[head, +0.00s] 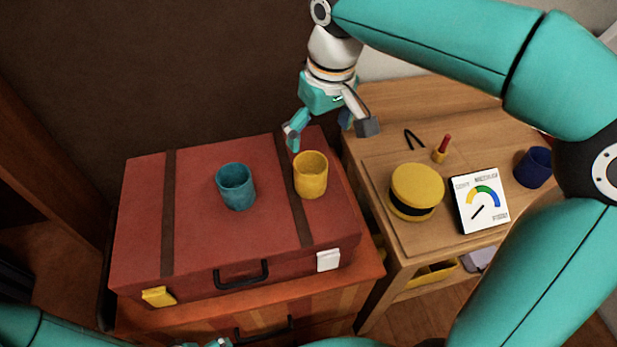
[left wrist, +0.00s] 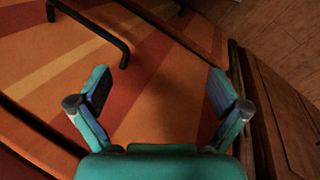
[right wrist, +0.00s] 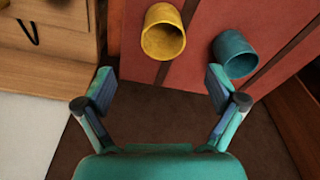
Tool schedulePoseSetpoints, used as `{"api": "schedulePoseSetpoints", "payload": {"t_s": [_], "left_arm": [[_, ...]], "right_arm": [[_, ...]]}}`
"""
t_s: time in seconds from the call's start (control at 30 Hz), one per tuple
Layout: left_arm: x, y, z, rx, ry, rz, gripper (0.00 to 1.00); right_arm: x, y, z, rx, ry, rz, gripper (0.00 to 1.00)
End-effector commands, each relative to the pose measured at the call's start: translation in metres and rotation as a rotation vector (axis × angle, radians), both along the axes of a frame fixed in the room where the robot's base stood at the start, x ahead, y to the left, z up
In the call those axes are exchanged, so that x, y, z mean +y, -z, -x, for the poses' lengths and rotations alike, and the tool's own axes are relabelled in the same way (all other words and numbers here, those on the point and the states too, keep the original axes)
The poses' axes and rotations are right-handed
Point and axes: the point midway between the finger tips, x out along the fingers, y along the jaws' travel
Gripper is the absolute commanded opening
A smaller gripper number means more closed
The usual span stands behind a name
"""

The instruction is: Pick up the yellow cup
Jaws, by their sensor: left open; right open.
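The yellow cup (head: 311,176) stands upright on the right part of the red suitcase top, next to a dark strap. It also shows in the right wrist view (right wrist: 163,32), beyond the fingertips and between their lines. My right gripper (head: 331,136) is open and empty, above and behind the cup in the head view, apart from it. Its two fingers show in the right wrist view (right wrist: 158,90). My left gripper (left wrist: 152,95) is open and empty in the left wrist view, over an orange striped surface with a black handle.
A teal cup (head: 237,187) stands left of the yellow cup on the red suitcase (head: 200,250). The wooden table (head: 385,105) at right bears a yellow round box (head: 416,192), a gauge card (head: 481,202), a red-tipped item (head: 442,148) and a dark blue cup (head: 533,167).

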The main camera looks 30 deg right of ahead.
Motion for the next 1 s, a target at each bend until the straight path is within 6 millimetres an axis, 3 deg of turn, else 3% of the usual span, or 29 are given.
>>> {"api": "schedulePoseSetpoints", "payload": {"t_s": [0.1, 0.3, 0.63, 1.0], "left_arm": [[0.000, 0.001, 0.000, 0.000, 0.000, 0.000, 1.00], [0.000, 0.001, 0.000, 0.000, 0.000, 0.000, 1.00], [0.000, -0.003, 0.000, 0.000, 0.000, 0.000, 1.00], [0.000, -0.011, 0.000, -0.001, 0.000, 0.000, 1.00]], "right_arm": [[-0.002, 0.029, -0.002, 0.008, 0.005, 0.002, 0.95], [-0.002, 0.064, -0.008, 0.006, 0.008, 0.000, 0.95], [0.000, 0.086, -0.013, 0.004, 0.008, 0.000, 0.95], [0.005, 0.127, -0.024, 0.002, 0.010, -0.001, 0.95]]}}
